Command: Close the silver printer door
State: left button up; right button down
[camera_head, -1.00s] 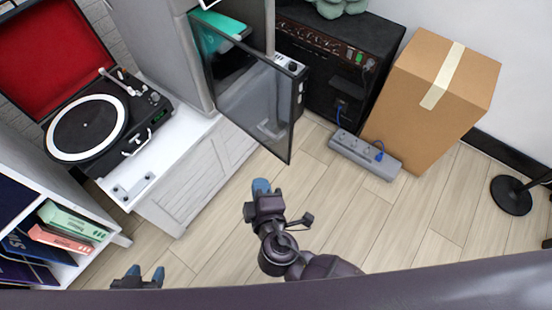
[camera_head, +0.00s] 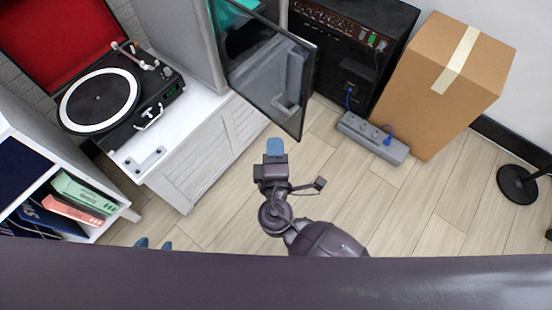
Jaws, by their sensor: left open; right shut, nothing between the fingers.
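The silver printer (camera_head: 183,38) stands on the white cabinet at upper left, cut off by the top edge. Its door (camera_head: 268,72), a dark-framed see-through panel, stands open and swung out to the right. A teal shape shows inside the printer near the top. My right gripper (camera_head: 274,148) is shut and empty, its blue fingertips just left of and below the door's lower outer corner in the picture. I see a small gap there. My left gripper (camera_head: 153,244) is open and empty at lower left, only its blue fingertips showing above my dark body.
A record player (camera_head: 105,100) with a red-lined lid shares the white cabinet (camera_head: 205,160). A black amplifier (camera_head: 350,55), grey power strip (camera_head: 373,139) and cardboard box (camera_head: 440,85) stand right of the door. The wooden floor (camera_head: 390,210) is clear in front.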

aim_at(286, 114)
jog(key=w, duration=0.2)
jog(key=w+d, duration=0.1)
jog(key=w, duration=0.2)
jog(key=shift+d, duration=0.2)
jog(key=shift+w+d, duration=0.6)
jog(key=shift+w, duration=0.05)
